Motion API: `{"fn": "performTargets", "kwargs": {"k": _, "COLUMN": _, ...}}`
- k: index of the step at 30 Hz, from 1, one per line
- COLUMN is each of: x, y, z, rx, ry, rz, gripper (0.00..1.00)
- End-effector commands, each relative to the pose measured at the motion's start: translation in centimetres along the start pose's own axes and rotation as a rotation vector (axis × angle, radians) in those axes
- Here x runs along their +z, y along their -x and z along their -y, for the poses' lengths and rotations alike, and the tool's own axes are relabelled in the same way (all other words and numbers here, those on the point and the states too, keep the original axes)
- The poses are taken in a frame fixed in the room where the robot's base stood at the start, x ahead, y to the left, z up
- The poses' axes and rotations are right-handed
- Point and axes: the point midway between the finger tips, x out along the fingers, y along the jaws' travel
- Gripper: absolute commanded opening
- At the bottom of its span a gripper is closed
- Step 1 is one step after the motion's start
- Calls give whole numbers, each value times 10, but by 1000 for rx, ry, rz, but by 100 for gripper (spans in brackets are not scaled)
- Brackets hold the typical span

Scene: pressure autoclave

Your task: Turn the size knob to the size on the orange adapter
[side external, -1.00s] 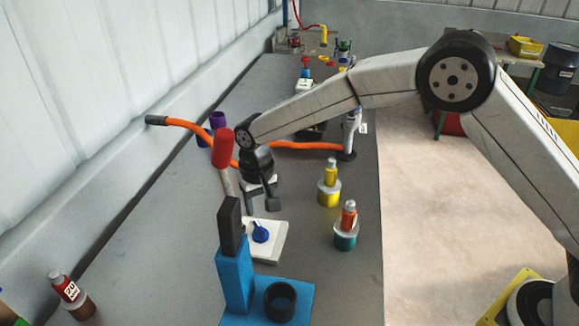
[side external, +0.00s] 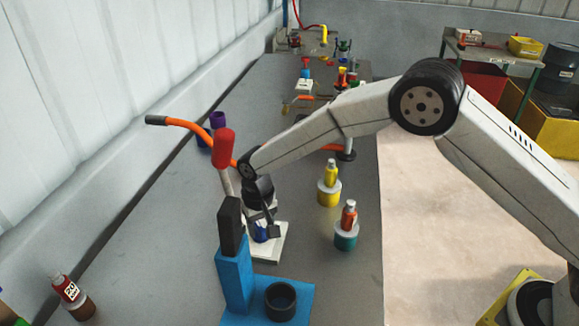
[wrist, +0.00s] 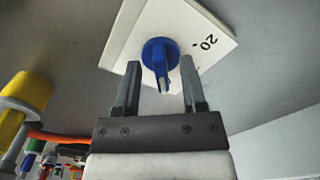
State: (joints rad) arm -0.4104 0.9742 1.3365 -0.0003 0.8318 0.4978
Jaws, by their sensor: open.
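The blue size knob (side external: 261,234) sits on a white box (side external: 273,252) behind the blue press stand. In the wrist view the knob (wrist: 158,50) has a pale mark on its pointer, which points down between my fingers. A "20" and a dot are printed on the white panel (wrist: 207,18) to its upper right; other marks are not visible. My gripper (wrist: 160,65) is open, with one finger on each side of the pointer; contact cannot be told. The orange adapter (side external: 348,215) stands upright on a teal and grey base to the right; its size cannot be read.
A yellow adapter (side external: 331,174) stands at right, a red one marked 20 (side external: 65,287) at lower left.

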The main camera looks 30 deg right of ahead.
Motion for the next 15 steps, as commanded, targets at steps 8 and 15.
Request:
{"fn": "performTargets", "kwargs": {"k": 8, "x": 0, "y": -8, "z": 0, "rx": -1, "ry": 0, "rz": -2, "gripper": 53}}
{"fn": "performTargets", "kwargs": {"k": 15, "x": 0, "y": -8, "z": 0, "rx": -1, "ry": 0, "rz": -1, "gripper": 24}}
